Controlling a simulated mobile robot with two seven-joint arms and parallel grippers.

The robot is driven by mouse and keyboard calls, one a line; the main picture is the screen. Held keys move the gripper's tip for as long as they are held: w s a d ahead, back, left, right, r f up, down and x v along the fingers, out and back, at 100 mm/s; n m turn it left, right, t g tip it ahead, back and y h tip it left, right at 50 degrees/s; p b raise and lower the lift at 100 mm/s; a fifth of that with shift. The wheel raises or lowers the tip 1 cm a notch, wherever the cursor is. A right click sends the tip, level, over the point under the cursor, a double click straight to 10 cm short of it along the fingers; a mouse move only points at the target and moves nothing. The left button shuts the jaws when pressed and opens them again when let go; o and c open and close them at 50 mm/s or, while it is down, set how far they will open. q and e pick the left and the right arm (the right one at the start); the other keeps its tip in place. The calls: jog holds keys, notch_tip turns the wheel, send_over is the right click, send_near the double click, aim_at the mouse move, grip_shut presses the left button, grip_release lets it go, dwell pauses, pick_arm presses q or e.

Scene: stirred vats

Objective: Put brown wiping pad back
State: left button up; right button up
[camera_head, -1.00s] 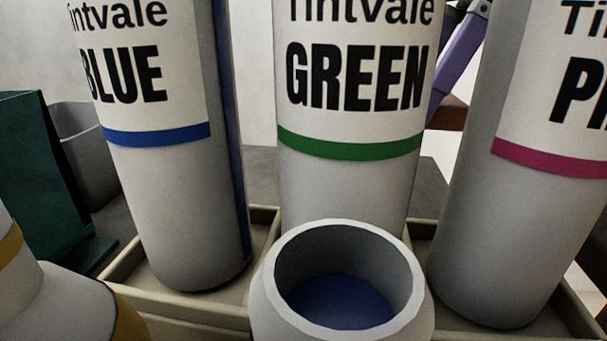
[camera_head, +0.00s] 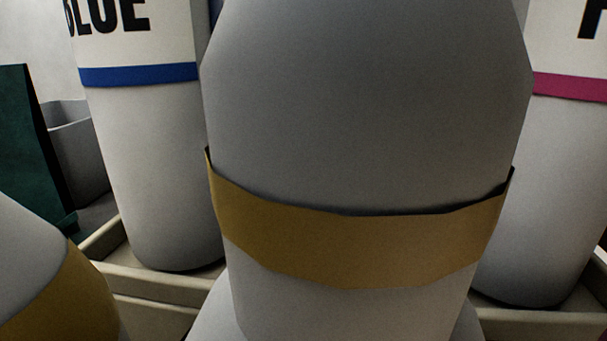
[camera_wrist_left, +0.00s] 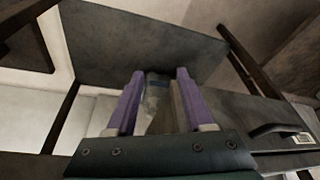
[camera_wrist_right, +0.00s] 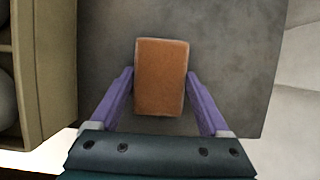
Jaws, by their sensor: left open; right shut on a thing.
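The brown wiping pad (camera_wrist_right: 161,77) is an orange-brown block with a pale edge. In the right wrist view it sits between the fingers of my right gripper (camera_wrist_right: 161,80), which is shut on it. A grey surface lies beneath it; I cannot tell whether the pad touches that surface. My left gripper (camera_wrist_left: 160,75) is open, its purple fingers apart, in front of a dark grey panel (camera_wrist_left: 130,40). Neither gripper nor the pad shows in the head view, where a big pale arm link of mine with a yellow band blocks the middle.
The blue-labelled bottle (camera_head: 150,170) and the pink-banded bottle (camera_head: 548,180) stand in a beige tray (camera_head: 150,305). A dark green object (camera_head: 25,150) and a grey bin (camera_head: 82,150) are at the left. In the right wrist view, a beige tray wall (camera_wrist_right: 60,60) runs left of the pad; bare grey surface (camera_wrist_right: 235,60) lies right.

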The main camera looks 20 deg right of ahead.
jog(key=o, duration=1.2)
jog(key=shift+f, duration=0.1)
jog(key=shift+c, duration=0.2)
jog(key=shift+r, duration=0.35)
jog(key=p+v, duration=0.3)
jog(key=v, duration=0.8)
jog(key=shift+r+p, duration=0.3)
jog(key=shift+p, duration=0.05)
jog(key=shift+s+d, duration=0.1)
jog(key=shift+s, duration=0.05)
